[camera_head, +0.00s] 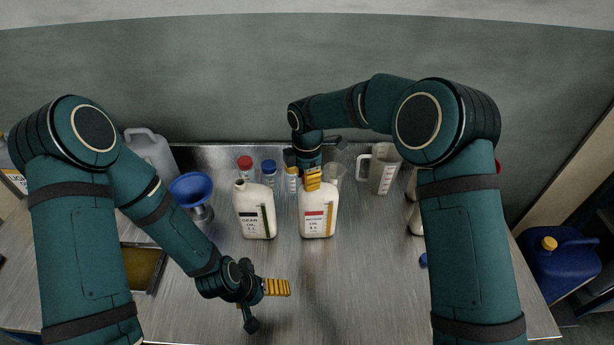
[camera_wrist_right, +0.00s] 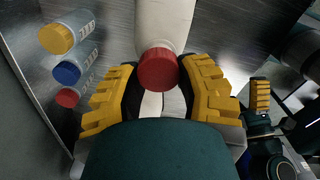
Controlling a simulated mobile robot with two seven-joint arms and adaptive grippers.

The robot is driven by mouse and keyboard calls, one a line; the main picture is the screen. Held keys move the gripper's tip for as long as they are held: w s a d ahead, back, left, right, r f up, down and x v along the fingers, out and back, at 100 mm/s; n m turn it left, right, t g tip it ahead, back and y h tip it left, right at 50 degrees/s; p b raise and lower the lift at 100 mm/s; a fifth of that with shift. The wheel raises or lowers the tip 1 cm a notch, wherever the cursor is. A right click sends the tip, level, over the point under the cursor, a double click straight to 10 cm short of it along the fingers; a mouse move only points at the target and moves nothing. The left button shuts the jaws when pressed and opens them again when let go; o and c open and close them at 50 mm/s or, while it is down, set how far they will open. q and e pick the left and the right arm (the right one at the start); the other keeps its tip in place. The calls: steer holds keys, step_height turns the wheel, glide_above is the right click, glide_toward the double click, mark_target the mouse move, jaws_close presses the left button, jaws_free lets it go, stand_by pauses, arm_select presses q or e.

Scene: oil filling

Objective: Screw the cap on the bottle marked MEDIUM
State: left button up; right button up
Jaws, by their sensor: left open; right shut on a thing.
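A white bottle with a red-banded label (camera_head: 318,217) stands upright mid-table; its lettering is too small to read surely. Another white bottle with a dark-banded label (camera_head: 256,215) stands to its left, its neck showing no cap. My right gripper (camera_head: 313,180) is at the top of the red-banded bottle and hides its neck. In the right wrist view, the gripper (camera_wrist_right: 160,92) is shut on a red cap (camera_wrist_right: 157,69), which sits at the white bottle's neck (camera_wrist_right: 165,22). Whether it is threaded cannot be told. My left gripper (camera_head: 277,288) is open and empty, low over the front of the table.
Small bottles with red (camera_head: 245,162), blue (camera_head: 269,166) and yellow caps stand behind. A blue funnel (camera_head: 191,188) is at left, a measuring jug (camera_head: 383,170) at back right. A small blue object (camera_head: 424,260) lies at right. The front-centre metal table (camera_head: 350,290) is clear.

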arm_select(q)
steer(key=shift+f, duration=0.2)
arm_select(e)
steer(key=shift+f, duration=0.4)
steer(key=o, duration=0.7)
steer(key=shift+o, duration=0.2)
step_height(320, 180, up, 12)
stand_by(0.3)
